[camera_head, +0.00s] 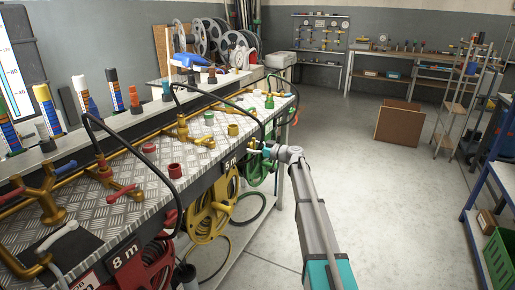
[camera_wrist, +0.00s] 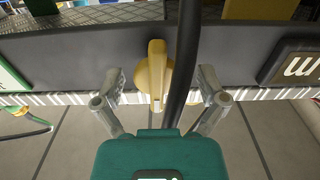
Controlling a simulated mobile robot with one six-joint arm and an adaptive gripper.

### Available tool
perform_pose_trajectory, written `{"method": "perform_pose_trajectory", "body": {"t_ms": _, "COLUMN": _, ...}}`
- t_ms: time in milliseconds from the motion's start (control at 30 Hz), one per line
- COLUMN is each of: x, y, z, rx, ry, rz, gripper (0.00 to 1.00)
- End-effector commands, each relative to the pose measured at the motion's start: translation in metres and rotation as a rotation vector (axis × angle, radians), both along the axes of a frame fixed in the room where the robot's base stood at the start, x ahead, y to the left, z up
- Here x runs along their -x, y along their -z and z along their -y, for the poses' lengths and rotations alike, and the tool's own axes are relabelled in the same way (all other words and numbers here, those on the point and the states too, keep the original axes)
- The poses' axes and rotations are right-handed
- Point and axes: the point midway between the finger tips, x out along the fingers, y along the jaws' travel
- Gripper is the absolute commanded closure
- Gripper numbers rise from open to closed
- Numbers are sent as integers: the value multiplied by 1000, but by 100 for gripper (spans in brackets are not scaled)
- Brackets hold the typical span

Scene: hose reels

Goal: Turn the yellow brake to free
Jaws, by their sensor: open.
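The yellow brake (camera_wrist: 154,74) is a rounded knob with an upright bar handle on the dark front panel of the bench. It shows near the middle of the wrist view. My gripper (camera_wrist: 160,88) is open, with one finger on each side of the brake in that picture and a gap on both sides. I cannot tell how deep the fingers reach around it. In the head view my gripper (camera_head: 262,149) is at the bench front, right of the yellow reel (camera_head: 212,212); I cannot make out the yellow brake there.
A black hose (camera_wrist: 185,60) passes just right of the brake, close to the right finger. A "5 m" sign (camera_head: 231,164) is on the bench front. The red reel (camera_head: 150,265) and green reel (camera_head: 258,168) flank the yellow one.

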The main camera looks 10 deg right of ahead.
Motion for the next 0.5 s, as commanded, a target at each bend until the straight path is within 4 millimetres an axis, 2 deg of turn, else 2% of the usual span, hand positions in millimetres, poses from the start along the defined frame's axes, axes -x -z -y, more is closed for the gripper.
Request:
{"method": "perform_pose_trajectory", "body": {"t_ms": 267, "x": 1, "y": 0, "z": 3, "rx": -1, "ry": 3, "rz": 0, "gripper": 8}}
{"method": "perform_pose_trajectory", "body": {"t_ms": 500, "x": 12, "y": 0, "z": 17, "rx": -1, "ry": 4, "rz": 0, "gripper": 8}}
